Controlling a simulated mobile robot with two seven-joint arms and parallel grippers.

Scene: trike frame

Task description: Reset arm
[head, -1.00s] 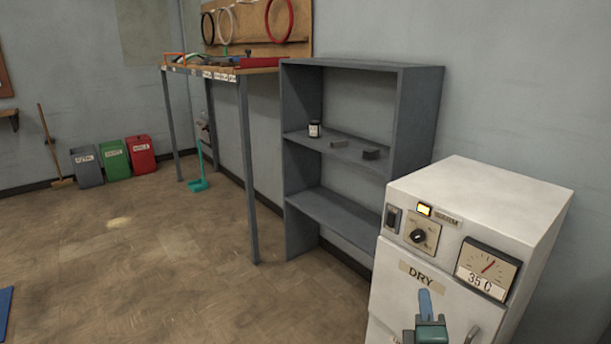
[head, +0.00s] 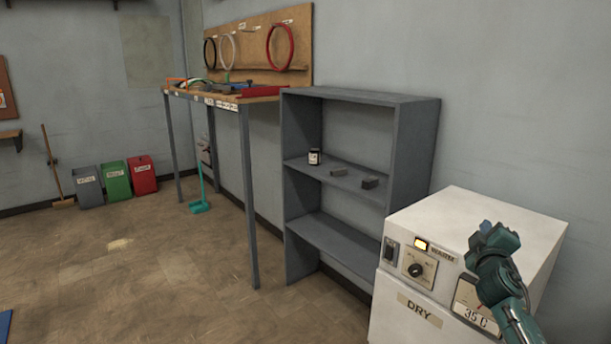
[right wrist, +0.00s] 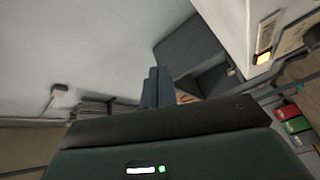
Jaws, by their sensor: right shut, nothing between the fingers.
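My right gripper (head: 487,232) is raised in front of the white drying cabinet (head: 400,318), at the right of the head view. Its blue fingers are together and hold nothing. It covers part of the dial gauge that reads 35 C. In the right wrist view the shut fingers (right wrist: 158,87) point up past the dark gripper body. My left gripper is not in view.
The cabinet's amber lamp (head: 420,244) is lit. A grey shelf unit (head: 410,150) with a small jar (head: 314,157) and two grey blocks stands left of it. A workbench, three bins (head: 117,181) and a broom are farther back. The floor at left is mostly clear.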

